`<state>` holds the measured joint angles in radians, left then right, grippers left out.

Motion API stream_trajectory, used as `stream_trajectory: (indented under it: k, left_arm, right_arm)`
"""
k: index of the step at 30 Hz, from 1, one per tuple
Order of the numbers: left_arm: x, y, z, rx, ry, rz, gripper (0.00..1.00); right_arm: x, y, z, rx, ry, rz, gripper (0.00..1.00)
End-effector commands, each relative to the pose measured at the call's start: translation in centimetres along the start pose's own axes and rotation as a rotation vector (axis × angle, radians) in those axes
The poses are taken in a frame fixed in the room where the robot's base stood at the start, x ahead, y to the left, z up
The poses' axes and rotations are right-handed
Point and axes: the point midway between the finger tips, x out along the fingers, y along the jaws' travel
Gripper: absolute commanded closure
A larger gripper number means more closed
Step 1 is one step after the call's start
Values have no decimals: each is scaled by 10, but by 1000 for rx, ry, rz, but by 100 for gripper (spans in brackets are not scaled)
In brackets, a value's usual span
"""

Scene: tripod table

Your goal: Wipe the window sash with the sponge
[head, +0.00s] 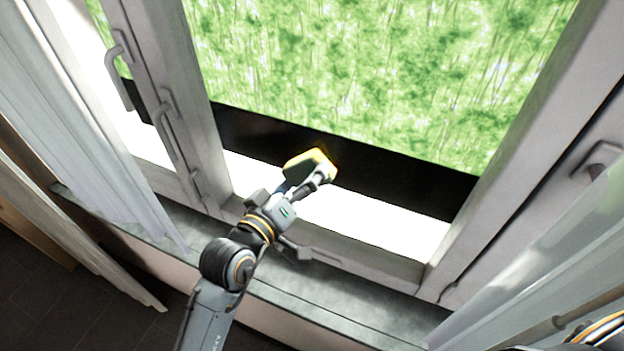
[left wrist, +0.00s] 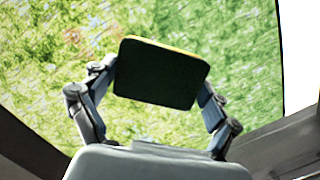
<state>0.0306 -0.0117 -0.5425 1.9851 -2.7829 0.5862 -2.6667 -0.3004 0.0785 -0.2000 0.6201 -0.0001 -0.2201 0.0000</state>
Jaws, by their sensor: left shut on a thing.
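The sponge (head: 309,163) is yellow with a dark side. My left gripper (head: 304,185) is shut on it and holds it in front of the lower part of the window. In the left wrist view the dark face of the sponge (left wrist: 160,73) shows between the two fingers of my left gripper (left wrist: 155,82), with a thin yellow edge on top. The window sash (head: 345,250) is a pale frame around the pane, and the gripper reaches over its bottom rail. Whether the sponge touches the window I cannot tell. Of my right arm, only a part shows at the bottom right corner; its gripper is hidden.
A grey sill (head: 330,300) runs below the window. A white curtain (head: 85,120) hangs at the left and a sheer curtain (head: 545,265) at the right. Window handles (head: 118,75) stick out at the left, and another handle (head: 597,160) at the right.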

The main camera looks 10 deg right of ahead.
Motion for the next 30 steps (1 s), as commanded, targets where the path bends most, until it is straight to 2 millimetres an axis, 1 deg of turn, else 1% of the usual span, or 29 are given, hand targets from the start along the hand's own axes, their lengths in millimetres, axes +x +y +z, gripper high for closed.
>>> stream_trajectory:
  k: [1,5,14,24,30]
  left_arm:
    - [-1,-5,-4,4,2,-1,37]
    - [-3,-13,-11,4,2,-1,37]
    - [-4,-18,-18,1,0,0,37]
    - [-4,-38,-36,4,1,-1,37]
    - [-5,-44,-42,2,1,-2,37]
  right_arm:
    - [2,1,0,0,0,1,65]
    - [5,3,1,-1,-1,3,65]
    - [7,3,1,-2,0,4,65]
    - [20,3,2,-2,0,4,65]
    - [23,1,2,-1,0,1,65]
